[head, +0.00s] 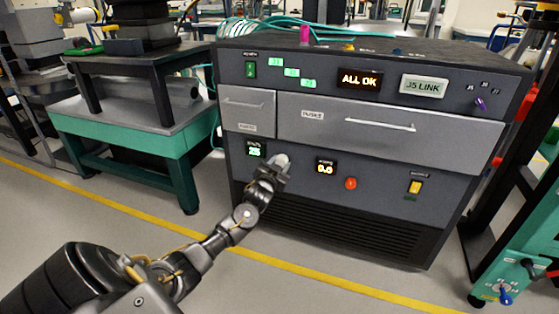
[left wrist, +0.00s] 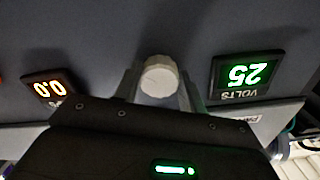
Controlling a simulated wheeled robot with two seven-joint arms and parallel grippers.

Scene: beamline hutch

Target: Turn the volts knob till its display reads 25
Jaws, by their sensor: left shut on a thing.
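The volts display (head: 255,149) glows green at the left of the dark grey cabinet's lower panel. In the left wrist view the volts display (left wrist: 243,76) appears upside down and reads 25. The volts knob (left wrist: 159,77) is a pale, round knob just beside that display. My left gripper (head: 276,165) reaches the panel at the knob. In the left wrist view its fingers (left wrist: 160,88) stand on both sides of the knob, shut on it. In the head view the gripper hides most of the knob (head: 283,160). My right gripper is not in view.
Right of the knob are an amber display (head: 325,167) reading 0.0, a red knob (head: 351,183) and a yellow switch (head: 415,187). Drawers with bar handles (head: 352,122) lie above. A green-framed table (head: 130,139) stands left. The floor in front is clear.

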